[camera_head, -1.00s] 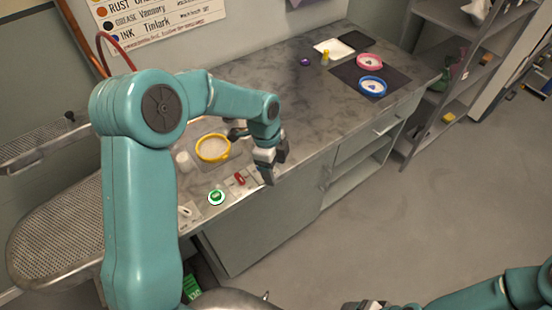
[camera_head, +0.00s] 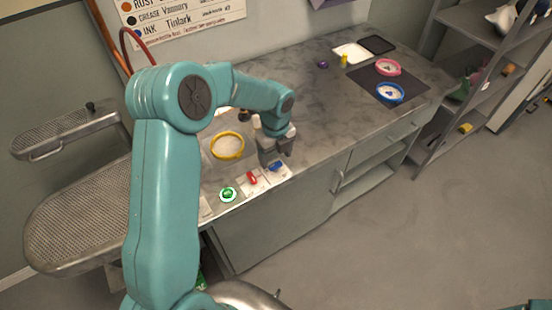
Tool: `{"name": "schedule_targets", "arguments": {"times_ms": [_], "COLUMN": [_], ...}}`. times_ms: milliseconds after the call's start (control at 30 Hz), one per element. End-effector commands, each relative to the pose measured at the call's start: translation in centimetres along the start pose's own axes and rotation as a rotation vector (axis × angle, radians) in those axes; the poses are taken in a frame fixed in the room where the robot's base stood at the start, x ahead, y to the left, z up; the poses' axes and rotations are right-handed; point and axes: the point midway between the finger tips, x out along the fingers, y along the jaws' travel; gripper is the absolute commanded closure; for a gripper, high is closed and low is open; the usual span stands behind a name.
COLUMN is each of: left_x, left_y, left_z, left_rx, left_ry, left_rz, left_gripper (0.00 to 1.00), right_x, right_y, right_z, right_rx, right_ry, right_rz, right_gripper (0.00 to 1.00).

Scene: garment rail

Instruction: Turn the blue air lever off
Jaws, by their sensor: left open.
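The blue air lever (camera_head: 275,167) sits on a small pale plate near the front edge of the counter. My left gripper (camera_head: 276,160) is open, with its fingers pointing down just over and behind the blue lever. I cannot tell whether the fingers touch it. A red lever (camera_head: 252,177) sits on its own plate just left of the blue one. A green round button (camera_head: 228,194) is further left along the same edge. My right gripper is out of view.
A yellow-rimmed round dish (camera_head: 228,146) stands behind the levers. Pink (camera_head: 388,67) and blue (camera_head: 390,92) rimmed dishes lie on a dark mat at the far right of the counter. A perforated metal board (camera_head: 80,222) is at the left. The counter's middle is clear.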

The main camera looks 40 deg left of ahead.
Motion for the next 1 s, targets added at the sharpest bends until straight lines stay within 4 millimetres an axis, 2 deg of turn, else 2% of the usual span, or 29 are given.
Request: {"name": "schedule_targets", "arguments": {"times_ms": [100,200,533,567,700,733,1000], "left_x": [1.7,2.6,3.1,3.1,3.1,3.0,3.1], "left_y": [0.0,-0.1,-0.1,-0.1,-0.1,-0.1,-0.1], "left_z": [0.0,-0.1,0.0,0.0,0.0,0.0,0.0], "left_rx": [0.001,0.002,0.002,0.002,0.002,0.002,-0.018], "left_ry": [0.001,0.001,0.0,0.0,0.0,0.0,0.0], "left_rz": [0.002,0.001,0.0,0.0,0.0,0.0,-0.001], "left_gripper": [0.28,0.28,0.28,0.34,0.8,0.84,0.84], "right_x": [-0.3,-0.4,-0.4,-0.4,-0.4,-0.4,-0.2], "right_y": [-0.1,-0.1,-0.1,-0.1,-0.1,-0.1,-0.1], "right_z": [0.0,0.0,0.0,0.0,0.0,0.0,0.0], "right_rx": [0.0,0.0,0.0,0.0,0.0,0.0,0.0], "right_ry": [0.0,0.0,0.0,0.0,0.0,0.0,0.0], "right_rz": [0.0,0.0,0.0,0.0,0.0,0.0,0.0], "right_gripper": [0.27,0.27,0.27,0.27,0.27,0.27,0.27]}}
